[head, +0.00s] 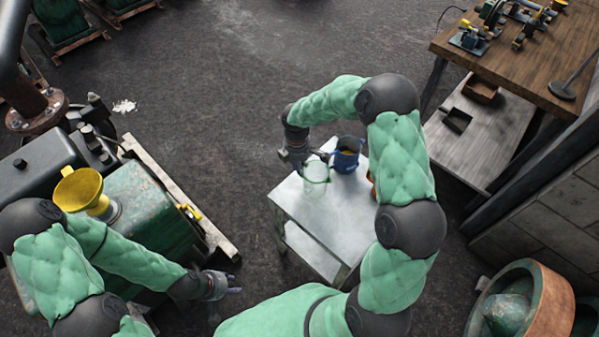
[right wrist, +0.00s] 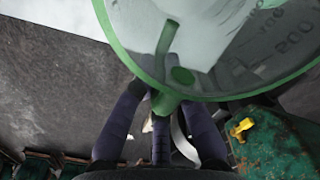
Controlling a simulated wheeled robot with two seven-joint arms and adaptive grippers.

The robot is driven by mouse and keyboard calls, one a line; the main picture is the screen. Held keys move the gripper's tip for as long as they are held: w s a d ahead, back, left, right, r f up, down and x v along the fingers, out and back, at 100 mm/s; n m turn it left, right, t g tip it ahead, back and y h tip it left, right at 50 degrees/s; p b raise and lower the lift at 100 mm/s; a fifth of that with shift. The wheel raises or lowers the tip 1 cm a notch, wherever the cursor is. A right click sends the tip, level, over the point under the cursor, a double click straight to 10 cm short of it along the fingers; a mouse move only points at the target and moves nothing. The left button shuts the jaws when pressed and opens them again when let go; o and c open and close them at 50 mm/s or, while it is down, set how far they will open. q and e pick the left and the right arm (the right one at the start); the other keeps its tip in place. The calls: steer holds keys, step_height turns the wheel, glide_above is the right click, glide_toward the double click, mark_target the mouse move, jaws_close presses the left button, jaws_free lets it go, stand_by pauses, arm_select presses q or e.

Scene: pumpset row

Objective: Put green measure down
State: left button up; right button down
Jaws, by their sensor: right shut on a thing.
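The green measure (head: 315,178) is a clear jug with a green rim and handle. In the head view it is at the far left part of the small metal table (head: 345,215). My right gripper (head: 318,157) is shut on it at its handle side. The measure also fills the top of the right wrist view (right wrist: 205,45), with the gripper fingers (right wrist: 160,120) below its rim. I cannot tell whether its base touches the tabletop. My left gripper (head: 215,287) is empty and low beside the green machine; its finger opening is too small to tell.
A dark blue jug (head: 346,155) stands just right of the measure on the table. An orange-brown thing beside it is mostly hidden by my right arm. A yellow funnel (head: 80,188) sits on the green machine (head: 150,215). The table's front half is clear.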

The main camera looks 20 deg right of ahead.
mark_target(312, 179)
steer(key=shift+d+f, duration=0.2)
steer(key=shift+f, duration=0.1)
steer(key=shift+w+d+f+b, duration=0.1)
steer(key=shift+f+b, duration=0.4)
steer(key=shift+f, duration=0.35)
steer(key=shift+w+d+f+b, duration=0.1)
steer(key=shift+f+b, duration=0.4)
steer(key=shift+f, duration=0.35)
steer(key=shift+f, duration=0.15)
steer(key=c, duration=1.3)
jaws_free()
